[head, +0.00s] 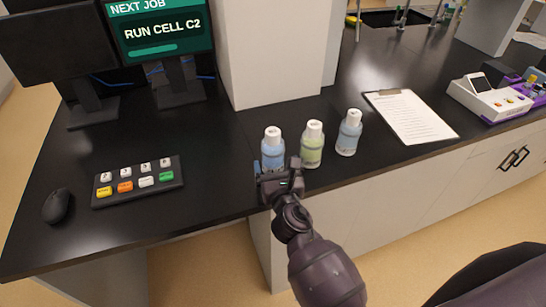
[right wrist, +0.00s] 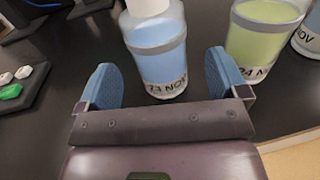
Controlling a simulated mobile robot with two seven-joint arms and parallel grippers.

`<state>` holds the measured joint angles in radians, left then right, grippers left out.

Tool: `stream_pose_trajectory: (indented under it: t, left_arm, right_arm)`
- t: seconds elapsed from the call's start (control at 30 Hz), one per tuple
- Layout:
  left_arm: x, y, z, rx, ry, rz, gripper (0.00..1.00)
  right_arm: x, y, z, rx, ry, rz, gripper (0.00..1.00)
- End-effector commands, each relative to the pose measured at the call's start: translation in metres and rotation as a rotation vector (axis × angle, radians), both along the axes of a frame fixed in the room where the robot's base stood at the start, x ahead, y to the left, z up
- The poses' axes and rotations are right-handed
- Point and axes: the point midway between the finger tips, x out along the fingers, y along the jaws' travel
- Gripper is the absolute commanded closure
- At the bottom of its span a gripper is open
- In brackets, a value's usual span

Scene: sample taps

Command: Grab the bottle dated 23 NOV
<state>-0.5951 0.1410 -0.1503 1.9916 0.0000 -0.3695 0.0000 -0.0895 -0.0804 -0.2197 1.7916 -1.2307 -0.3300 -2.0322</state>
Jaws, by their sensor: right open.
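Three white-capped bottles stand upright in a row on the black bench. The left one is blue (head: 272,145), the middle one is yellow-green (head: 312,146), and the right one is pale blue (head: 349,134). My right gripper (head: 277,167) is open at the left blue bottle. In the right wrist view that bottle (right wrist: 158,55) stands between and just beyond the open fingers, its label ending in "3 NOV", first digit unclear. The yellow-green bottle (right wrist: 258,40) there seems to read "24 NOV". The third bottle's date is cut off. My left gripper is out of view.
A button panel (head: 138,181) and a mouse (head: 57,206) lie at left, below the monitors (head: 160,30). A pale column (head: 275,55) stands behind the bottles. A clipboard (head: 410,116) and a white device (head: 488,97) are at right. The bench's front edge is close.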

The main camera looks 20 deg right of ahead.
Motion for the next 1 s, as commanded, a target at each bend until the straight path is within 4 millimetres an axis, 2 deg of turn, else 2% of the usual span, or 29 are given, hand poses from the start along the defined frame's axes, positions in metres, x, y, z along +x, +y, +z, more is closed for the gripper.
stream_pose_trajectory:
  t: [0.3,0.67,1.0]
  left_arm:
    - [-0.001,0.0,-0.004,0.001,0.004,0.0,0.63]
    - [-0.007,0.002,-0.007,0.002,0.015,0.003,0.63]
    - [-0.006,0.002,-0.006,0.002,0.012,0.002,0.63]
  right_arm:
    - [0.039,-0.003,-0.003,0.001,-0.001,0.001,0.08]
    - [0.045,-0.005,-0.003,0.001,0.0,0.0,0.08]
    - [0.045,-0.005,-0.003,0.001,0.0,0.0,0.6]
